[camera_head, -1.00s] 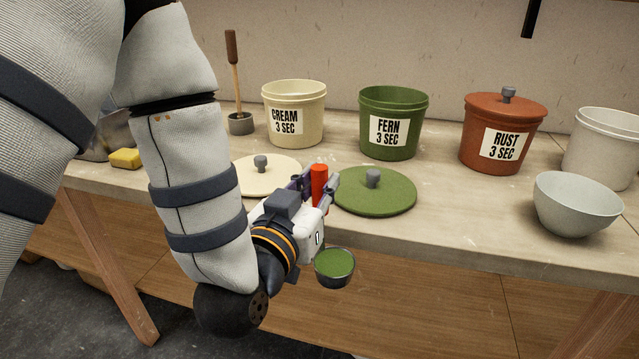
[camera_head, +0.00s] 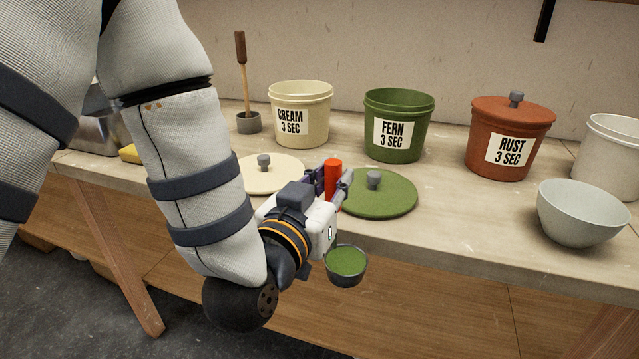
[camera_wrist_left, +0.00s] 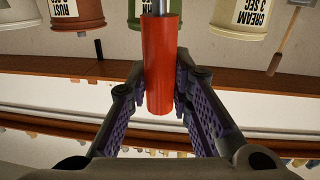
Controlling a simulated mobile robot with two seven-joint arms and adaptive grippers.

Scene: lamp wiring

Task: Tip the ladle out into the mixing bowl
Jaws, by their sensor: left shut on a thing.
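My left gripper (camera_head: 331,186) is shut on the red handle (camera_head: 334,172) of the ladle. The ladle's dark cup (camera_head: 346,275) hangs below the gripper, level, with green paint (camera_head: 346,261) in it, in front of the bench edge. In the left wrist view the red handle (camera_wrist_left: 160,65) stands between the purple-padded fingers; the cup is out of that view. The pale grey mixing bowl (camera_head: 580,215) sits at the bench's right front, well to the right of the ladle. Its inside looks empty from here. My right gripper is not in view.
Cream (camera_head: 300,115), fern (camera_head: 397,127) and covered rust (camera_head: 508,138) buckets line the back, with a white bucket (camera_head: 610,155) at right. A green lid (camera_head: 385,198) and a cream lid (camera_head: 270,175) lie in front. Bench (camera_head: 470,225) is clear between green lid and bowl.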

